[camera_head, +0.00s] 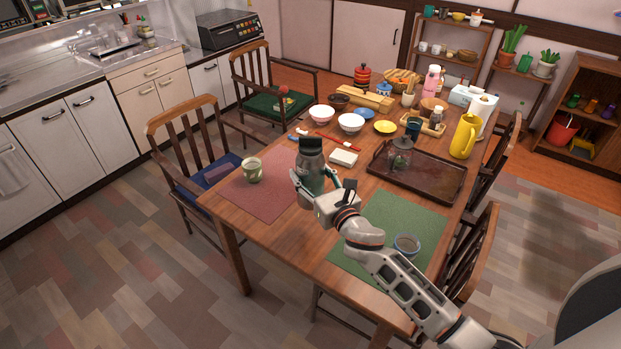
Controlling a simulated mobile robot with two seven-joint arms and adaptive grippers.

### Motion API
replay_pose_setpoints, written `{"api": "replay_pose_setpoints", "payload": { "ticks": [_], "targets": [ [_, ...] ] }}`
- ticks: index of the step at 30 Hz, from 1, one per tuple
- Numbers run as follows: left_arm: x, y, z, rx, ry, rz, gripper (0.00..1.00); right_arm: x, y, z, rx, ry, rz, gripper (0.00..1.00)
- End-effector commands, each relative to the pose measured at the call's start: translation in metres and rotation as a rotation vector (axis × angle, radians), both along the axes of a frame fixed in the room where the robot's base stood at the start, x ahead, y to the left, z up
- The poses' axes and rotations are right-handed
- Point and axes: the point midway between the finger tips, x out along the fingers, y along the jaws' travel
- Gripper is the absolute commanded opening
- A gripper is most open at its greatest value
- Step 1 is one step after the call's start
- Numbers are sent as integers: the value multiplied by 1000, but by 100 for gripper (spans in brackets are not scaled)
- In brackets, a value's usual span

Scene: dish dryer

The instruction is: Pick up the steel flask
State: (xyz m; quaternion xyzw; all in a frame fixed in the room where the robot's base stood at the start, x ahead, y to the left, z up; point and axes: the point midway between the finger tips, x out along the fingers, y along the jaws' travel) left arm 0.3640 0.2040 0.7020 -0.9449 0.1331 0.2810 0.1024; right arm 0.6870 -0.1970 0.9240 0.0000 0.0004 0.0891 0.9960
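The steel flask (311,162) is a grey-green bottle with a black cap. It stands upright near the middle of the table's near half, by the right edge of the red placemat. My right arm reaches in from the lower right, and its gripper (316,188) is at the flask's lower body. The fingers appear to be around the flask's lower part, but they are small and partly hidden, so I cannot tell whether they are closed on it. Whether the flask's base touches the table is also hidden. My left gripper is not in view.
A green-patterned cup (252,170) stands on the red placemat (262,200), left of the flask. A dark tray (435,180) and white box (344,157) lie to the right. A blue-rimmed bowl (407,244) is on the green placemat (372,262). Bowls and a yellow jug (465,137) stand farther back.

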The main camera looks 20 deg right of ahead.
Motion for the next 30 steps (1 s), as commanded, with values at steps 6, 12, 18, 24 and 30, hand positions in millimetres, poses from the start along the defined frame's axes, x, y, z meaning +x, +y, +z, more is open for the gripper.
{"api": "replay_pose_setpoints", "payload": {
  "ticks": [6,12,18,24,30],
  "targets": [
    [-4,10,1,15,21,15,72,1,0,32,-1,-8,2,3],
    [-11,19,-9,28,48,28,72,1,0,52,1,-10,1,3],
    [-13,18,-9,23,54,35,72,1,0,68,1,-9,1,3],
    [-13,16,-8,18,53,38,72,1,0,79,2,-9,1,3],
    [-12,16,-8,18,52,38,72,1,0,86,2,-9,1,3]
  ]
}}
